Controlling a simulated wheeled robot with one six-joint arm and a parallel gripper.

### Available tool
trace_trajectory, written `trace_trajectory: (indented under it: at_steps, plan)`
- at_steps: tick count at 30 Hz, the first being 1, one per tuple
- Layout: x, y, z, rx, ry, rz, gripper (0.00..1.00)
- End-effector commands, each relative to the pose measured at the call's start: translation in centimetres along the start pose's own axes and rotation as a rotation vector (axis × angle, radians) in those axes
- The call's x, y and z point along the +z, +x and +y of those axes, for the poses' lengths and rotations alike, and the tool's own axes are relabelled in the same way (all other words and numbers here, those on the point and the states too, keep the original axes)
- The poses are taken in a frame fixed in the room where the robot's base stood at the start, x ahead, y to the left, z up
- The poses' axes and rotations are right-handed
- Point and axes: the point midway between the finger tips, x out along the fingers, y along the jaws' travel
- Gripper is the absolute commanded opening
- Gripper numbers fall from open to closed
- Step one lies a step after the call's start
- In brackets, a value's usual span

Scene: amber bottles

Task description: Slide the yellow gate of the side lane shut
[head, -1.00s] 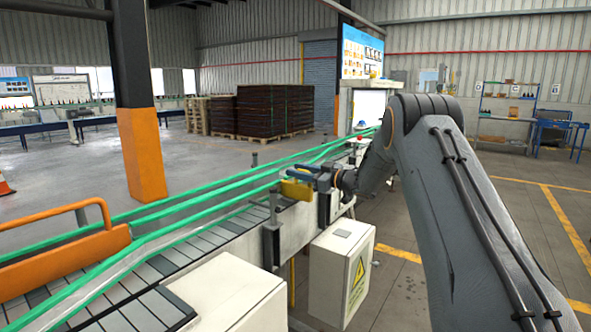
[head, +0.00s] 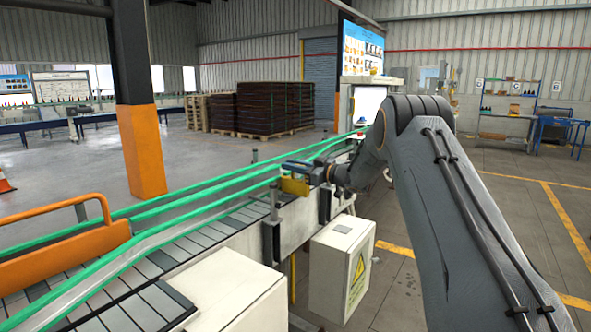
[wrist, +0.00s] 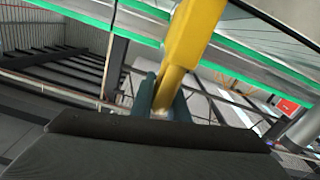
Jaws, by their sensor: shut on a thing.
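The yellow gate (head: 295,186) is a small yellow piece at the near green rail of the conveyor, in the middle of the head view. In the wrist view the yellow gate (wrist: 191,40) is a bar running up from between my fingers toward the green rails. My gripper (head: 298,169) is at the gate and shut on it. In the wrist view my gripper (wrist: 162,95) shows a dark finger on each side of the yellow bar. The far end of the gate and the lane opening behind it are hidden in the head view by my gripper and the rail.
Green guide rails (head: 190,206) run along the slatted conveyor (head: 200,240). An orange guard (head: 65,255) stands at the left. A grey electrical box (head: 338,268) hangs below the conveyor. An orange-based column (head: 143,150) stands behind.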

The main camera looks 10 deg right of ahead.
Motion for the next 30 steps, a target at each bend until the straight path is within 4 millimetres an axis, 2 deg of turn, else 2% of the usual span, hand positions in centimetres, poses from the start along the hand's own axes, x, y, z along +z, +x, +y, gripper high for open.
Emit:
trace_trajectory:
  at_steps: [3,9,20,21,24,30]
  plan:
    - [0.2,2.2,0.1,0.002,-0.006,0.004,0.0]
    - [0.0,4.6,0.2,0.004,-0.004,0.003,0.0]
    - [-0.4,5.2,0.2,0.006,-0.005,0.003,0.0]
    - [-0.4,5.2,0.2,0.006,-0.005,0.004,0.16]
    - [-0.4,5.2,0.1,0.005,-0.005,0.004,0.31]
    - [-0.2,5.1,0.1,0.005,-0.003,0.002,0.31]
